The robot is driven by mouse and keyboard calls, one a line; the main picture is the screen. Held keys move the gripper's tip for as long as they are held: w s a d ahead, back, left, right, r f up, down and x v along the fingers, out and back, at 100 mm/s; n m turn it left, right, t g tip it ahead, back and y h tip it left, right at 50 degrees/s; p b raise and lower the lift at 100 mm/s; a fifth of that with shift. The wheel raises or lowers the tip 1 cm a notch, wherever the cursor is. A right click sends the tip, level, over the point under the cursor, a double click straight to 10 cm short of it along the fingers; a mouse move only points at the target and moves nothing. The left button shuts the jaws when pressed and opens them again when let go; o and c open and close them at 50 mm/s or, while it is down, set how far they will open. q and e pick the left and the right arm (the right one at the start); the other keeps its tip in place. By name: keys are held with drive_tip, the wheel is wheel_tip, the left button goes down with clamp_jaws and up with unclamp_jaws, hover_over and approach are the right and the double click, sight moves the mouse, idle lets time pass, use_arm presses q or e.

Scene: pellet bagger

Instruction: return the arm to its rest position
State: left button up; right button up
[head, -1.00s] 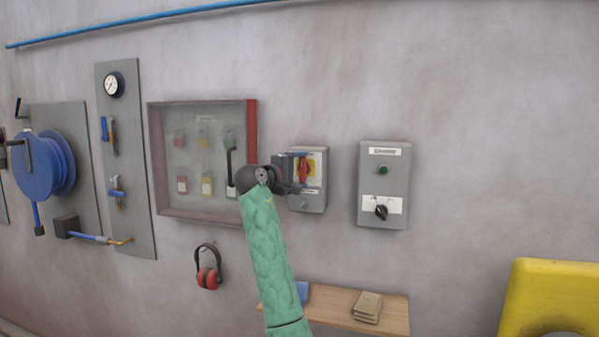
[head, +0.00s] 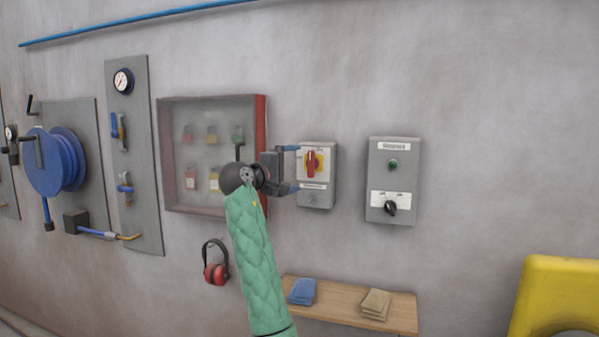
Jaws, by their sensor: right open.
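My right arm, in a green quilted sleeve (head: 254,262), reaches up from the bottom of the head view. Its gripper (head: 294,168) is open, with two blue-tipped fingers spread one above the other and nothing between them. The fingers point right, toward a grey switch box (head: 318,196) with a red rotary handle (head: 311,163) on a yellow plate. The handle stands upright, just right of the fingertips and apart from them in the picture. My left gripper is out of view.
A glass-fronted padlock cabinet (head: 191,206) is on the wall behind my wrist. A grey control box (head: 392,165) is to the right. Below are red ear defenders (head: 216,271) and a wooden shelf (head: 405,317) with cloths. A yellow object (head: 540,285) stands at lower right.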

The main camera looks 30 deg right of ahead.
drive_tip(key=shift+s+a, duration=0.1)
drive_tip(key=shift+a, duration=0.2)
idle(0.4)
